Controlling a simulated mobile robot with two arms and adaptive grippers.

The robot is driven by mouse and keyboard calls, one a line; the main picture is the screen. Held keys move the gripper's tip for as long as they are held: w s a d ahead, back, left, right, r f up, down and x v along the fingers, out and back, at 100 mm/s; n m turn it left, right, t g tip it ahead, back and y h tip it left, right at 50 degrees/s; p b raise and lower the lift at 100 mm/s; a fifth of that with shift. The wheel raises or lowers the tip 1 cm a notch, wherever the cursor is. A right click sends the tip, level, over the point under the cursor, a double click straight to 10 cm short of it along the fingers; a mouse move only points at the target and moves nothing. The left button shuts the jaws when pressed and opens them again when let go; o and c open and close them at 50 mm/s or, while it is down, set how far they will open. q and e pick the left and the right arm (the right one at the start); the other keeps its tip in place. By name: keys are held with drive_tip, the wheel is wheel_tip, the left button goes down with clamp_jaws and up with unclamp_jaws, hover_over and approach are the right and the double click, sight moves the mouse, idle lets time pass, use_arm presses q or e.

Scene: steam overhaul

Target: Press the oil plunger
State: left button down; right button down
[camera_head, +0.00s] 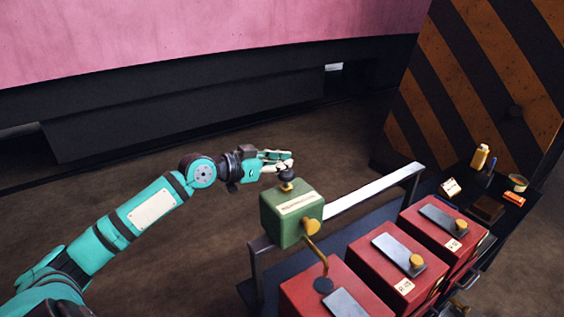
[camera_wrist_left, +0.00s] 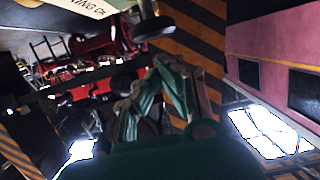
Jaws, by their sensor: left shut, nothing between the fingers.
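The green oil box (camera_head: 292,212) stands at the near end of the cart's rail, with a pale label on it. A dark round plunger knob (camera_head: 287,175) sits on its top. My left gripper (camera_head: 288,160) is shut and empty, with its fingertips just above or beside the knob; I cannot tell if they touch. In the left wrist view, my shut fingers (camera_wrist_left: 150,85) point up the picture, and the dark knob (camera_wrist_left: 153,28) is just beyond them. The box's lettered label (camera_wrist_left: 88,7) shows at the top edge. My right gripper is not in view.
Several red boxes (camera_head: 398,258) with grey plates and brass knobs stand on the dark cart, beside the pale rail (camera_head: 372,190). A yellow bottle (camera_head: 480,157) and small items lie at its far end. A striped panel (camera_head: 495,90) rises behind. Floor to the left is clear.

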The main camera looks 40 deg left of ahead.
use_arm(q)
drive_tip(key=shift+s+f, duration=0.1)
drive_tip(key=shift+f, duration=0.4)
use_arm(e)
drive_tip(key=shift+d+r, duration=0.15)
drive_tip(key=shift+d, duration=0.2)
use_arm(q)
drive_tip(key=shift+f, duration=0.1)
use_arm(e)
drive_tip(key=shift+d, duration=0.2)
